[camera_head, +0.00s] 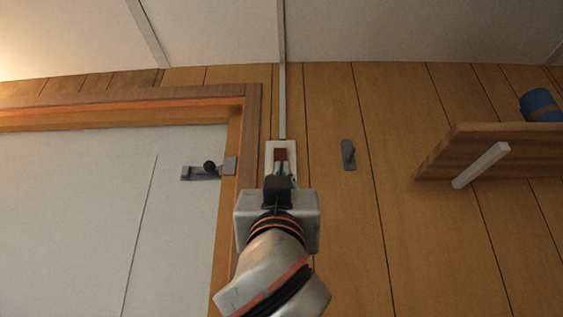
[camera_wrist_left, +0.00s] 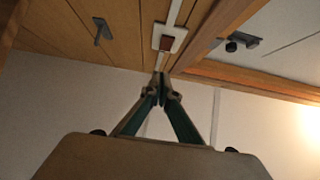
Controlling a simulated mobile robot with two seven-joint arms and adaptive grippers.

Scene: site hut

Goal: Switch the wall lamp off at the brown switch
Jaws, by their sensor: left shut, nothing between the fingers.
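The brown switch (camera_head: 280,155) sits on a white plate (camera_head: 291,149) on the wood-panelled wall, just right of the door frame. It also shows in the left wrist view (camera_wrist_left: 166,43), beyond my fingertips. My left gripper (camera_head: 283,170) is shut and empty, pointing up at the plate's lower part. In the left wrist view its green-sided fingers (camera_wrist_left: 160,82) meet just below the plate; I cannot tell whether they touch it. The wall lamp itself is not in view; warm light falls on the ceiling at the left. My right gripper is not in view.
A white door (camera_head: 80,220) with a grey latch (camera_head: 203,171) is left of the switch. A grey hook (camera_head: 348,154) is on the wall to the right. Further right, a wooden shelf (camera_head: 500,143) holds a blue roll (camera_head: 540,104). A conduit (camera_head: 282,95) runs up from the plate.

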